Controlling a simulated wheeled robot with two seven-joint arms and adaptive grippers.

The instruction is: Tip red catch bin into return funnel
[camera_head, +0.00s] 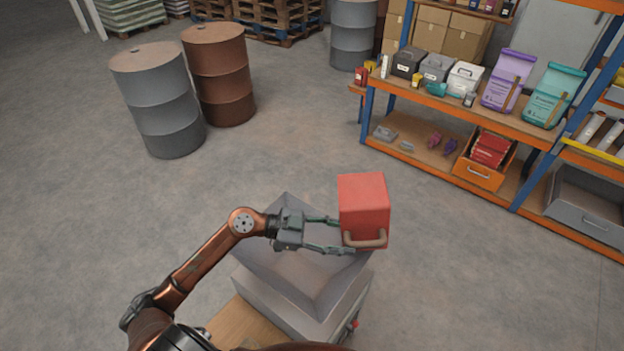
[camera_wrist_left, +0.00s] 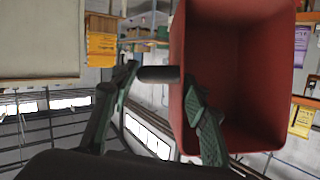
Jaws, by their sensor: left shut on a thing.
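The red catch bin (camera_head: 362,205) is held above the right edge of the grey return funnel (camera_head: 300,290). The bin hides part of the funnel's right side. My right gripper is not in view.
A shelf rack (camera_head: 470,100) with boxes, bags and an orange bin (camera_head: 484,172) stands at the upper right. A grey drum (camera_head: 160,105) and a brown drum (camera_head: 219,80) stand at the upper left. A wooden surface (camera_head: 245,325) lies beside the funnel. The floor between is clear.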

